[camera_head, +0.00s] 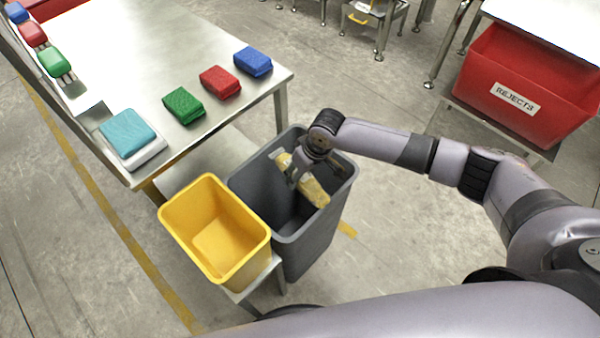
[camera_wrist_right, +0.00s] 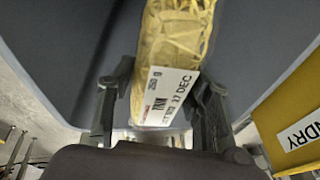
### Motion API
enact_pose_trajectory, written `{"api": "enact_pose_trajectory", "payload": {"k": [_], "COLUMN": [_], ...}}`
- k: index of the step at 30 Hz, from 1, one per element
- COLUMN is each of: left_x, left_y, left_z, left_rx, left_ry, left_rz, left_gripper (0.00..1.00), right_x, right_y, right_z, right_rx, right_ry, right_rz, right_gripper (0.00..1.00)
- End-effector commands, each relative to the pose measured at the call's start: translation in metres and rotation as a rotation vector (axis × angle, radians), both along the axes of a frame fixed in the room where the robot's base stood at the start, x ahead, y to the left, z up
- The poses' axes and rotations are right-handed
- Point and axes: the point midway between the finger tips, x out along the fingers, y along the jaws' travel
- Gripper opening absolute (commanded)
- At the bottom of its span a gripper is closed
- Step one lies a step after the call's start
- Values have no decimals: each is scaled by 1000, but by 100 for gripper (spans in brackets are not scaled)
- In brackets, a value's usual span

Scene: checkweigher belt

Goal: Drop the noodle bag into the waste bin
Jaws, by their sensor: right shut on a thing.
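The noodle bag (camera_head: 315,192) is a clear bag of yellow noodles with a white date label. My right gripper (camera_head: 300,176) is shut on it, over the mouth of the grey bin (camera_head: 312,245). I cannot tell whether the bag's lower end is below the rim. In the right wrist view the noodle bag (camera_wrist_right: 175,38) is between the two fingers of my right gripper (camera_wrist_right: 168,85), with the dark inside of the grey bin (camera_wrist_right: 255,45) behind it. My left gripper is not in view.
A yellow bin (camera_head: 178,222) stands against the grey bin's left side. A steel table (camera_head: 165,55) holds green, red and blue packs and a scale with a teal pack (camera_head: 127,132). A red REJECTS bin (camera_head: 530,85) is at the right. Floor is clear behind the grey bin.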

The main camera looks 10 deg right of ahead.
Motion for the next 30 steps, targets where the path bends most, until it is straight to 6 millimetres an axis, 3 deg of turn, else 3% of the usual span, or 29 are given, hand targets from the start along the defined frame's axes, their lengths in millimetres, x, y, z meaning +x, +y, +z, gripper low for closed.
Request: {"api": "enact_pose_trajectory", "payload": {"k": [6,7,15,25,30], "left_x": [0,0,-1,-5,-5], "left_y": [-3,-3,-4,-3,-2], "left_z": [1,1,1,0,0], "left_rx": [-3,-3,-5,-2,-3], "left_ry": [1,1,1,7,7], "left_rz": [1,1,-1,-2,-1], "left_gripper": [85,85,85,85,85], "right_x": [1,1,0,-1,-2], "right_y": [0,0,0,-1,-4], "right_z": [1,1,1,0,13], "right_rx": [1,1,0,-2,-1], "right_ry": [-2,-2,-1,1,0], "right_rz": [0,0,0,0,-1], "right_gripper": [9,48,66,69,69]}}
